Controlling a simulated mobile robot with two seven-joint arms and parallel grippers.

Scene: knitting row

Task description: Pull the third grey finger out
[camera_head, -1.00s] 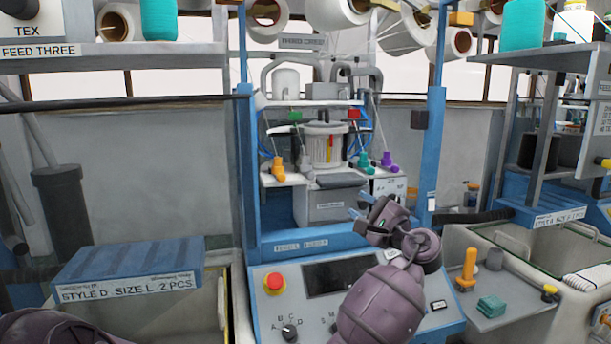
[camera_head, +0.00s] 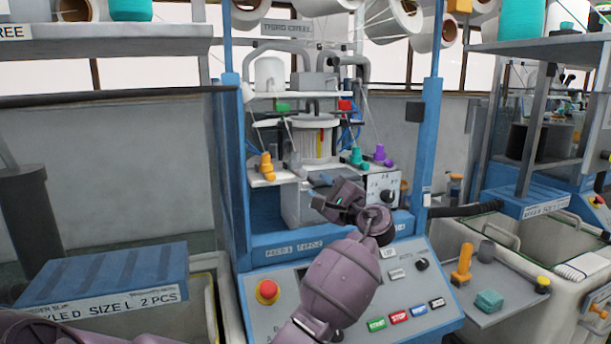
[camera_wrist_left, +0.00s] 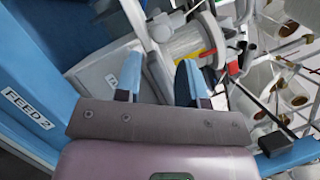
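The knitting machine's white ribbed cylinder (camera_head: 314,140) stands in the blue frame, with small grey stubs (camera_head: 298,171) at its lower front. I cannot single out the third grey finger among them. My left gripper (camera_head: 320,193) is in front of the machine's grey lower box, just below the cylinder, and hides part of it. In the left wrist view its two blue-tipped fingers (camera_wrist_left: 160,78) are apart with nothing between them. Grey rounded parts (camera_wrist_left: 161,28) lie beyond the fingertips, apart from them. My right gripper is not in view.
Orange (camera_head: 267,167), teal (camera_head: 357,157) and purple (camera_head: 381,154) knobs flank the cylinder. Blue uprights (camera_head: 430,140) bound the work opening. Below is the control panel with a red stop button (camera_head: 267,290). A blue box (camera_head: 108,275) stands left, a small grey tray (camera_head: 500,312) right.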

